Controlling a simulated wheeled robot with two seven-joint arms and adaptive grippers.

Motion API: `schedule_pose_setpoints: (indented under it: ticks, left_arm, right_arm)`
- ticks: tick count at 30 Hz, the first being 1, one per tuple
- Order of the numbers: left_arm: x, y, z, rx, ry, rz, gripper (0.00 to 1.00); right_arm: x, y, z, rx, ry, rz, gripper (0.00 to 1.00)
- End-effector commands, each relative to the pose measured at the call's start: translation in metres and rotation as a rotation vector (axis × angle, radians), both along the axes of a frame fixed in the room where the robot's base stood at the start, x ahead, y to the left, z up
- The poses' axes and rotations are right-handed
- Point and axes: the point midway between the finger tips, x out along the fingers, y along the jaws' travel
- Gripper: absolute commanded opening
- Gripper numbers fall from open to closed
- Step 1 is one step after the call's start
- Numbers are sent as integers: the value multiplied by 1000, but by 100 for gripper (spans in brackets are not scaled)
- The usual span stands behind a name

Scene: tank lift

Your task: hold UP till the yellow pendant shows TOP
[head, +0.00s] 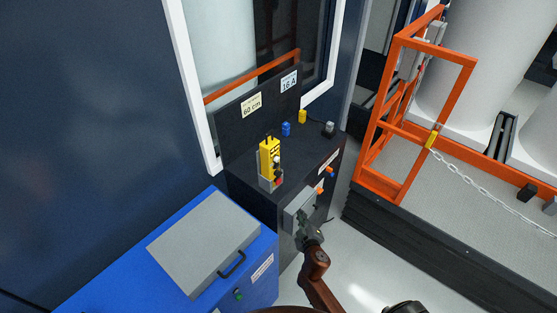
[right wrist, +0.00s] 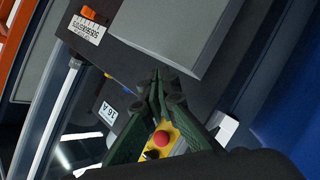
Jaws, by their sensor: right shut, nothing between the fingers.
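The yellow pendant (head: 269,157) stands upright in a grey holder (head: 271,184) on top of the dark cabinet. It has dark marks and a red button low on its front; any display text is too small to read. In the right wrist view the pendant (right wrist: 178,143) shows partly behind the fingers, with its red button visible. My right gripper (head: 304,228) is in front of the cabinet, lower than the pendant and apart from it. Its green fingers (right wrist: 157,76) are shut tip to tip and empty. My left gripper is not in view.
A grey box (head: 299,207) is on the cabinet front, close to my right gripper. A blue chest (head: 120,270) with a grey lid stands at left. An orange gate (head: 377,148) and a chain (head: 480,180) bound the platform at right. Open floor lies between.

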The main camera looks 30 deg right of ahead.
Motion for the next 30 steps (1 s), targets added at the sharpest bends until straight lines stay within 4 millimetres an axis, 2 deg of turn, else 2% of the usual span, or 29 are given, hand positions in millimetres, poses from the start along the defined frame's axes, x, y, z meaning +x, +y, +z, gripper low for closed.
schedule_pose_setpoints:
  ticks: [1, 6, 9, 12, 15, 18, 30]
  left_arm:
    - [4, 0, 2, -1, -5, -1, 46]
    - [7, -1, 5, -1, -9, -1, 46]
    - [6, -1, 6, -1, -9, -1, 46]
    - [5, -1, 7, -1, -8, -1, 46]
    - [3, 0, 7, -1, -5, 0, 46]
    - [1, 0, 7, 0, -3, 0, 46]
    - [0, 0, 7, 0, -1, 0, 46]
  right_arm:
    - [7, -1, 33, -25, -51, -3, 0]
    - [15, -3, 127, -110, -197, -21, 0]
    - [14, -4, 173, -153, -267, -32, 0]
    - [11, -4, 204, -180, -317, -43, 0]
    - [9, -4, 221, -196, -343, -49, 0]
    - [8, -4, 226, -203, -353, -50, 0]
    - [12, -2, 226, -202, -353, -49, 0]
